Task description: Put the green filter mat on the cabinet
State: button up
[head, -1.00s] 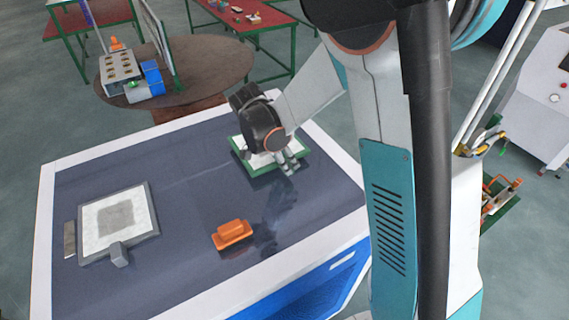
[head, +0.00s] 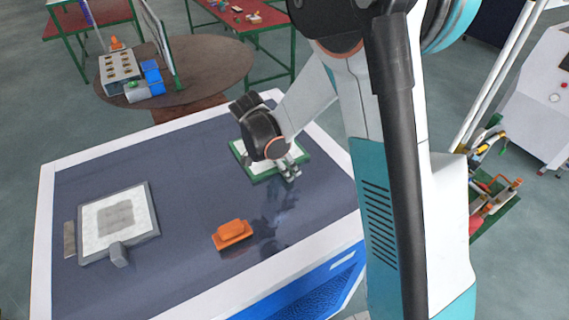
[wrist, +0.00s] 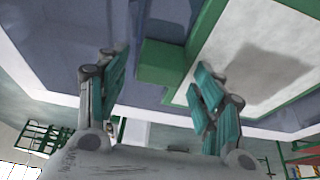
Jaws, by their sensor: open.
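The green filter mat (head: 304,154), a white pad in a green frame, lies flat on the dark top of the white-and-blue cabinet (head: 190,165), near its far right corner. My gripper (head: 291,171) is over the mat's near side and hides part of it. In the wrist view, the mat (wrist: 265,50) fills the upper right, with a green block-like handle (wrist: 165,62) on its frame. My gripper (wrist: 161,68) is open there, its teal fingers apart with the handle between them in the picture. Contact cannot be told.
A grey-framed mat (head: 98,216) lies at the left of the cabinet top. An orange handled block (head: 232,234) sits near the front. The top between them is clear. A round brown table (head: 205,72) with parts stands behind.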

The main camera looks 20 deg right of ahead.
jog(key=w+v, duration=0.1)
jog(key=v, duration=1)
jog(key=s+d+r+n+t+y, duration=0.1)
jog(key=s+r+n+t+y, duration=0.1)
jog(key=s+n, duration=0.6)
jog(key=s+d+r+n+t+y, duration=0.2)
jog(key=s+r+n+t, duration=0.2)
jog(key=s, duration=1)
notch_tip(320, 180, up, 3)
jog(key=n, duration=0.3)
jog(key=shift+d+f+n, duration=0.2)
jog(key=shift+f+n, duration=0.05)
jog(key=shift+n, duration=0.15)
